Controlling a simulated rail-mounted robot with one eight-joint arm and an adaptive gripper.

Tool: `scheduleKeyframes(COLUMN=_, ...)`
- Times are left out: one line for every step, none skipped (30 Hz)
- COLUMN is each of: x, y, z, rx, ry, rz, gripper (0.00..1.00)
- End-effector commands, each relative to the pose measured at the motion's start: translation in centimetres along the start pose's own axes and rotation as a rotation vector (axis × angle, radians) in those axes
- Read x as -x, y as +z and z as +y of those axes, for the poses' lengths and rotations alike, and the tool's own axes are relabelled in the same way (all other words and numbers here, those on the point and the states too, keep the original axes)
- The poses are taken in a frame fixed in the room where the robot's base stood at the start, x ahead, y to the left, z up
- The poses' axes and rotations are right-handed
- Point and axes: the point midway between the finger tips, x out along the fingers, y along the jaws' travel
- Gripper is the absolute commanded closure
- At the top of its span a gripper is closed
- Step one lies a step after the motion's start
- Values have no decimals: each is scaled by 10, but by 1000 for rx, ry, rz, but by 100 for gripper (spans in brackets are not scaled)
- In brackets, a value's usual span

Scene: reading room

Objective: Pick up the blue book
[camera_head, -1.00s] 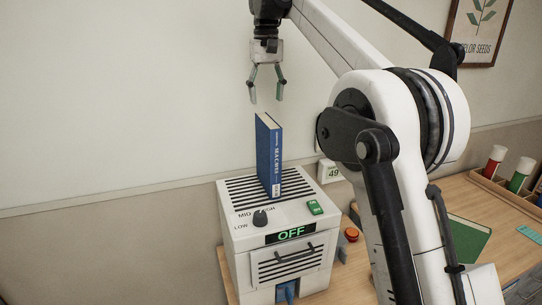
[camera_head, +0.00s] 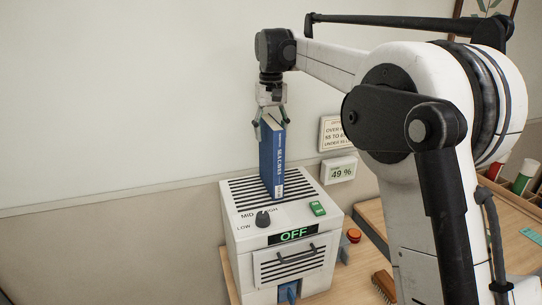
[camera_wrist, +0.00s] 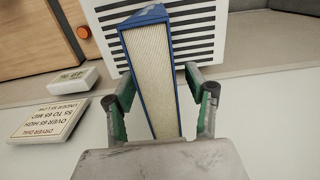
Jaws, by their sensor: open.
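The blue book (camera_head: 272,160) stands upright on the slatted top of a white machine (camera_head: 240,226), its spine toward the head camera. In the wrist view the book (camera_wrist: 151,75) shows its cream page edge framed by blue covers. My gripper (camera_head: 271,124) is at the book's upper end, pointing down. In the wrist view my gripper's green-padded fingers (camera_wrist: 161,106) are open, one on each side of the book, with gaps visible between pads and covers.
The machine's front has a dark knob (camera_head: 263,219), a green switch (camera_head: 318,208) and a display (camera_head: 294,235) reading OFF. A 49 % meter (camera_head: 339,170) and a notice (camera_head: 331,133) are at the wall behind. An orange button (camera_head: 353,235) and a brush (camera_head: 384,285) are to the right.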

Motion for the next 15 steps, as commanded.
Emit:
scheduleKeyframes(x=-5, y=0, z=0, rx=0, ry=0, rz=0, gripper=50)
scheduleKeyframes(x=-7, y=0, z=0, rx=0, ry=0, rz=0, gripper=50)
scheduleKeyframes(x=-10, y=0, z=0, rx=0, ry=0, rz=0, gripper=50)
scheduleKeyframes(x=-11, y=0, z=0, rx=0, ry=0, rz=0, gripper=50)
scheduleKeyframes(x=-12, y=0, z=0, rx=0, ry=0, rz=0, gripper=50)
scheduleKeyframes(x=-13, y=0, z=0, rx=0, ry=0, rz=0, gripper=50)
scheduleKeyframes(x=-13, y=0, z=0, rx=0, ry=0, rz=0, gripper=50)
scheduleKeyframes(x=-13, y=0, z=0, rx=0, ry=0, rz=0, gripper=50)
scheduleKeyframes(x=-13, y=0, z=0, rx=0, ry=0, rz=0, gripper=50)
scheduleKeyframes(x=-13, y=0, z=0, rx=0, ry=0, rz=0, gripper=50)
scheduleKeyframes(x=-13, y=0, z=0, rx=0, ry=0, rz=0, gripper=50)
scheduleKeyframes(x=-13, y=0, z=0, rx=0, ry=0, rz=0, gripper=51)
scheduleKeyframes(x=-13, y=0, z=0, rx=0, ry=0, rz=0, gripper=55)
scheduleKeyframes(x=-13, y=0, z=0, rx=0, ry=0, rz=0, gripper=59)
scheduleKeyframes(x=-13, y=0, z=0, rx=0, ry=0, rz=0, gripper=65)
